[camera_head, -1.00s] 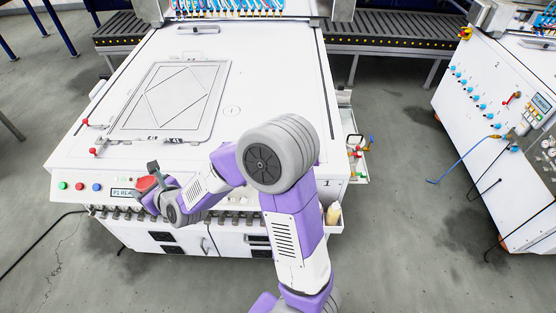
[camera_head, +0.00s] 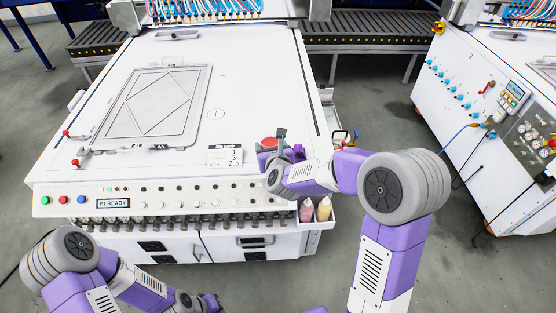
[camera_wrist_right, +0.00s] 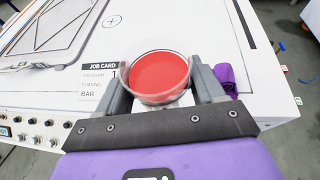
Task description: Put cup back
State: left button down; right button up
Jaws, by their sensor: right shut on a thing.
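A clear cup with red contents (camera_wrist_right: 158,74) sits upright between the two grey fingers of my right gripper (camera_wrist_right: 160,85) in the right wrist view. My right gripper is shut on it. In the head view the cup's red top (camera_head: 269,143) shows beside my right gripper (camera_head: 276,146), over the front right part of the white machine top (camera_head: 245,90). Whether the cup touches the surface, I cannot tell. My left gripper (camera_head: 207,302) is low at the bottom edge of the head view, away from the machine top, and its fingers are unclear.
A job card (camera_head: 225,155) lies left of the right gripper. A framed plate (camera_head: 150,105) with red-knobbed clamps lies further left. Two bottles (camera_head: 315,210) stand in a holder at the machine's front right corner. A button panel (camera_head: 115,203) runs along the front. The right rear top is clear.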

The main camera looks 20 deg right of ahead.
jog(key=w+m+g+h+b, duration=0.2)
jog(key=w+m+h+b, duration=0.25)
jog(key=w, duration=0.25)
jog(key=shift+h, duration=0.25)
jog(key=f+b, duration=0.1)
jog(key=f, duration=0.3)
jog(key=f+b, duration=0.2)
jog(key=f, duration=0.3)
jog(key=shift+w+a+f, duration=0.2)
jog(key=shift+f, duration=0.15)
jog(key=o, duration=1.2)
jog(key=shift+o, duration=0.3)
